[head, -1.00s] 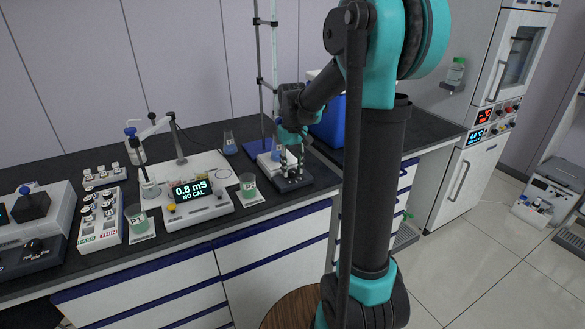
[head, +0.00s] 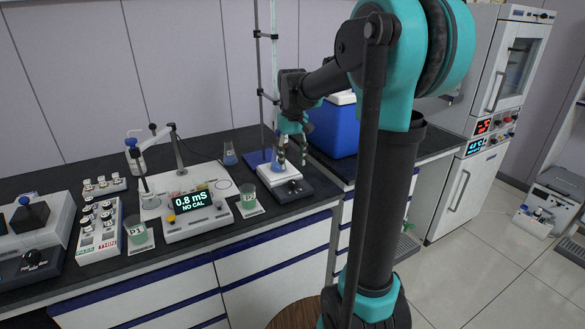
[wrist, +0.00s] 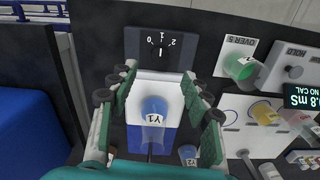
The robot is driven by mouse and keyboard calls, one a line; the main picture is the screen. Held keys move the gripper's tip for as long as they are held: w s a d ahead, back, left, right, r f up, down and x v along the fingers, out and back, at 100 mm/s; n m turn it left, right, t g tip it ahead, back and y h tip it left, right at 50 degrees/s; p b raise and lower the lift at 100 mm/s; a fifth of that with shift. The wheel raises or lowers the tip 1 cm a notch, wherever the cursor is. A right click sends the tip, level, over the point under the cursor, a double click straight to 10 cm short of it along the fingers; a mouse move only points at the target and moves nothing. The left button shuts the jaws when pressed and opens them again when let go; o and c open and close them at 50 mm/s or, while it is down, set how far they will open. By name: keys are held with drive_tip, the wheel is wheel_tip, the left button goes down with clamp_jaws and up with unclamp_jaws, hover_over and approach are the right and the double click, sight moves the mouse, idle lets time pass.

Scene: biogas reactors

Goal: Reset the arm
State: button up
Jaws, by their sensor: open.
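My gripper (head: 292,152) is open and empty. It hangs above a white stirrer (head: 276,175) with a dark front on the bench. A small blue flask (head: 278,161) stands on the stirrer's plate, close to the fingers. In the wrist view the flask (wrist: 153,110), labelled Y1, shows between the two spread fingers with a gap on each side. The stirrer's dark dial panel (wrist: 160,50) lies beyond the fingertips.
A second flask (head: 230,153) stands to the left. A meter (head: 198,217) reads 0.8 mS, with green beakers (head: 136,230) (head: 248,197) on either side. A blue box (head: 334,130) stands right of the gripper. A stand rod (head: 273,70) rises behind the stirrer.

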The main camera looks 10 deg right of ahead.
drive_tip(key=shift+r, duration=0.1)
drive_tip(key=s+d+f+m+t, duration=0.1)
drive_tip(key=s+d+f+t, duration=0.1)
drive_tip(key=s+f, duration=0.6)
drive_tip(key=s+d+f+m+t, duration=0.1)
drive_tip(key=s+d+f+t, duration=0.1)
drive_tip(key=s+f, duration=0.6)
drive_tip(key=s, duration=0.6)
drive_tip(key=shift+s+d+f, duration=0.15)
drive_tip(key=shift+s+f, duration=0.05)
drive_tip(key=shift+f, duration=0.1)
